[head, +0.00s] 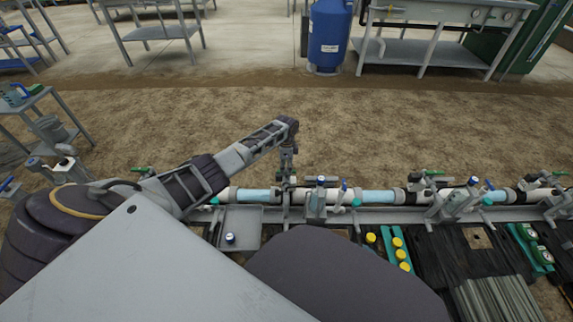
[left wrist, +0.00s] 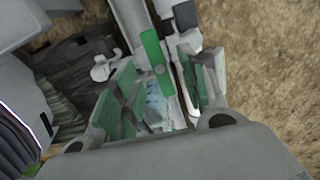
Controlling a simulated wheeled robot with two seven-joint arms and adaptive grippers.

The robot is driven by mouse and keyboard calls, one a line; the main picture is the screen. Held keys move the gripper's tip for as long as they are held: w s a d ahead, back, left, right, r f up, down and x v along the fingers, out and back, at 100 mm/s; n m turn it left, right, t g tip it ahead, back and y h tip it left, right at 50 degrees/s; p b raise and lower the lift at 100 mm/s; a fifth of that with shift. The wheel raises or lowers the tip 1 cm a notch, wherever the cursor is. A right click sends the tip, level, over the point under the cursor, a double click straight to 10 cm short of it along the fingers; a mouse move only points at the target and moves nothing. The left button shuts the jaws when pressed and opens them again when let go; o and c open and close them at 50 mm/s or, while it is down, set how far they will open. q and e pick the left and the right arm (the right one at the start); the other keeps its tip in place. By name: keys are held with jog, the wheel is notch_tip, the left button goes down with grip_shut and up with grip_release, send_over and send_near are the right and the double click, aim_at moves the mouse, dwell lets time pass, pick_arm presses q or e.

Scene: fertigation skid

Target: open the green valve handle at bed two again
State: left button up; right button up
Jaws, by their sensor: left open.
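My left gripper (head: 287,172) points down over the pipe line in the head view, left of the middle. In the left wrist view its two fingers (left wrist: 163,88) are spread apart. A green valve handle (left wrist: 156,60) lies in the gap between them, nearer the upper part of the gap; I see no clear grip on it. In the head view this handle is hidden or too small to tell at the gripper. Other green handles show on the line, one at right (head: 432,173) and one at left (head: 141,170). No bed number is readable. My right gripper is out of view.
The white pipe (head: 450,195) with blue clear sections runs across, carrying several valves. Bare soil (head: 400,130) lies behind the line.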

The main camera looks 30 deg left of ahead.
pick_arm(q)
jog(key=shift+n, duration=0.3)
jog(key=shift+f, duration=0.2)
jog(key=shift+f+b, duration=1.55)
jog(key=shift+f, duration=0.5)
